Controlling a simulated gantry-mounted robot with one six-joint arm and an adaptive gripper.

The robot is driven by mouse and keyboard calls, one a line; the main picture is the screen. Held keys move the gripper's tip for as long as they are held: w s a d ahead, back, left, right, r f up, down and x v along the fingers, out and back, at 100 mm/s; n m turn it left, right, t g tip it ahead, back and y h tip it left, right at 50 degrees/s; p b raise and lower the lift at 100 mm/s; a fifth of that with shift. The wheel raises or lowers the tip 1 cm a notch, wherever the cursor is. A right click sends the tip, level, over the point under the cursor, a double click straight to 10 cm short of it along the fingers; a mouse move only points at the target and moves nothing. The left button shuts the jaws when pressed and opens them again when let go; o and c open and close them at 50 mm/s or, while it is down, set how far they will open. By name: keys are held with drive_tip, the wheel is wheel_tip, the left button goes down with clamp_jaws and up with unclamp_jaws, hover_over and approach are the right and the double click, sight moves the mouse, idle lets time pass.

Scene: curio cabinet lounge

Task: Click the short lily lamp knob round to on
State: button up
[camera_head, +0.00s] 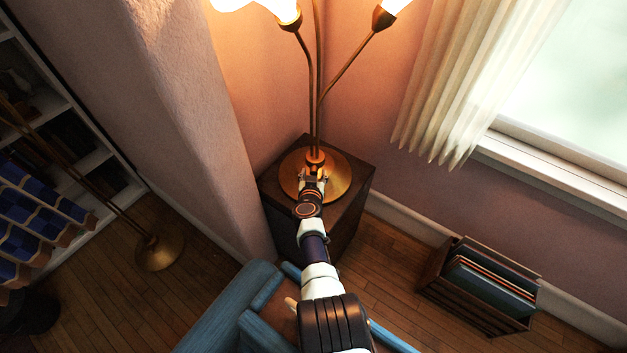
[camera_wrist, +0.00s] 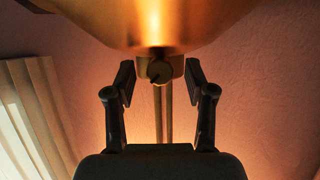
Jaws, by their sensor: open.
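The lily lamp (camera_head: 320,177) stands on a dark wooden side table (camera_head: 352,222), with a round brass base and several thin stems. Its shades (camera_head: 288,12) at the top of the head view glow. The small knob (camera_wrist: 159,72) sits on a brass collar at the foot of the stems. My gripper (camera_head: 313,174) reaches over the brass base from the front. In the wrist view, its two fingers (camera_wrist: 160,76) are open, one on each side of the knob and collar, with gaps visible on both sides. The knob is hidden by my gripper in the head view.
A pink wall corner (camera_head: 205,120) rises left of the table. Curtains (camera_head: 455,70) hang at the right. A wooden crate of records (camera_head: 470,308) is on the floor at right. A blue chair (camera_head: 232,318) is below, beside my arm. Another brass lamp base (camera_head: 160,253) stands at left.

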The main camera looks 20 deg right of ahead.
clamp_jaws()
drive_tip(key=shift+d+m+t+y, duration=0.1)
drive_tip(key=shift+m+t+y, duration=0.2)
drive_tip(key=shift+m+y, duration=0.6)
unclamp_jaws()
